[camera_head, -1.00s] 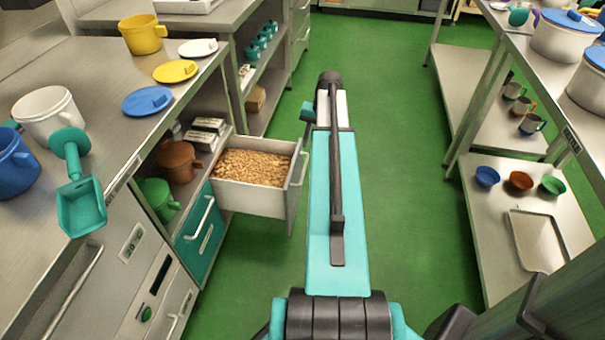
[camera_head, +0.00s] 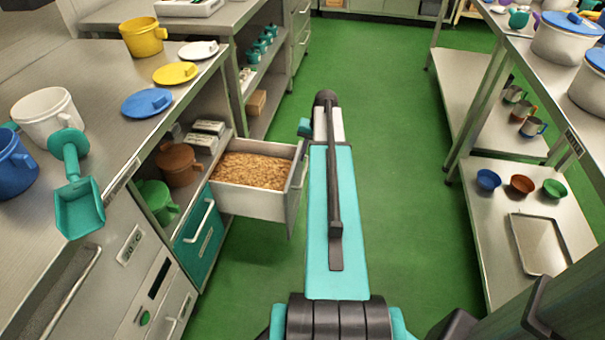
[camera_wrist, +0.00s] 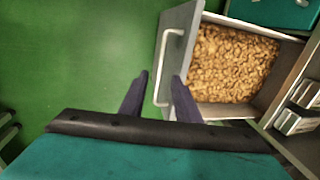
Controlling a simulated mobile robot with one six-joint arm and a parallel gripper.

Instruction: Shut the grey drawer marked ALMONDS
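The grey drawer (camera_head: 252,203) stands pulled out from the left counter, full of almonds (camera_head: 252,170). Its front panel faces right, toward my arm, and its marking cannot be read from here. In the wrist view the drawer's front (camera_wrist: 177,60) carries a pale bar handle (camera_wrist: 168,66). My gripper (camera_wrist: 158,84) is open in the wrist view, with its two dark fingers apart on either side of the lower part of the handle. I cannot tell whether they touch it. In the head view my arm hides most of the gripper.
A teal drawer (camera_head: 198,238) below the counter is shut. A brown pot (camera_head: 178,164) and green pot (camera_head: 156,200) sit on the shelf beside the open drawer. The right rack (camera_head: 525,215) holds bowls and a tray. Green floor between is clear.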

